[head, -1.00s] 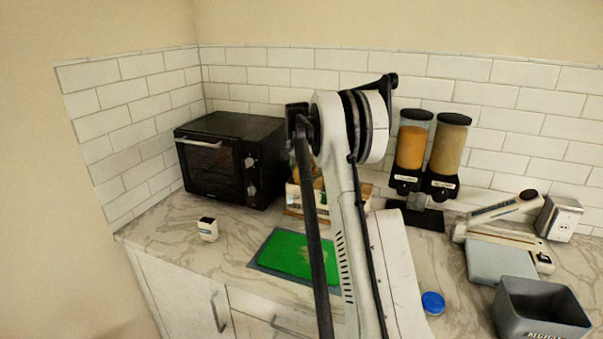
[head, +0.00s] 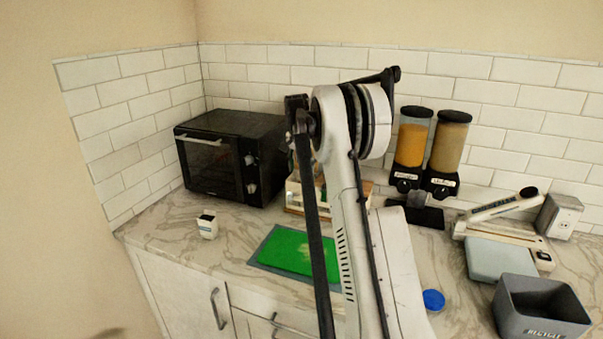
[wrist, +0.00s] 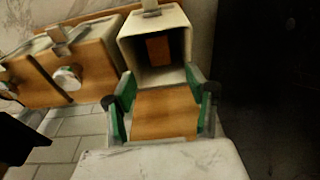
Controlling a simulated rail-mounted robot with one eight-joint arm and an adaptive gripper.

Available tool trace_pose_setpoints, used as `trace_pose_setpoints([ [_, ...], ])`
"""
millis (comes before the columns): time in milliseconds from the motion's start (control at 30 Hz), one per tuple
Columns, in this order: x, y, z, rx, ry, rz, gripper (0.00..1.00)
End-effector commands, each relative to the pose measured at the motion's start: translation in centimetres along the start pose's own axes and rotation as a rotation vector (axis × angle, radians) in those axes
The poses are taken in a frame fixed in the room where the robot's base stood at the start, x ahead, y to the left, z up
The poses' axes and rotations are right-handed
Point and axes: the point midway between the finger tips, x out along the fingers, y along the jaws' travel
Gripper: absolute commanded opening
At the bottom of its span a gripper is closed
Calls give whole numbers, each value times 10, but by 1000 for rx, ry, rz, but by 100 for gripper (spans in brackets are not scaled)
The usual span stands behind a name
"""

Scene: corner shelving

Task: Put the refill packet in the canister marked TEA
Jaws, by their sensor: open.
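In the wrist view, an open white canister (wrist: 124,45) stands just beyond my gripper (wrist: 160,80), with its mouth facing me. A brown-orange rectangle that looks like the refill packet (wrist: 158,50) is inside it. My gripper's green-padded fingers are spread apart at the near rim. A brown wooden panel (wrist: 165,112), which looks like the canister's opened lid, shows between the fingers; I cannot tell whether they touch it. No TEA marking is readable.
Closed canisters with wooden lids (wrist: 90,65) stand to the left in the wrist view. A dark surface fills its right side. The head view shows a black oven (head: 228,155), green board (head: 287,250), two dispensers (head: 430,150), blue lid (head: 433,300) and grey bin (head: 540,310).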

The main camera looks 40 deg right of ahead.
Motion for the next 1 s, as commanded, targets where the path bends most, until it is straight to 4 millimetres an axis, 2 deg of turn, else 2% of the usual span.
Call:
trace_pose_setpoints([
  [300, -64, 0, 0, 0, 0, 0, 51],
  [500, -89, 0, 0, 0, 0, 0, 51],
  [700, -97, 0, 0, 0, 0, 0, 51],
  [1000, -97, 0, 0, 0, 0, 0, 51],
])
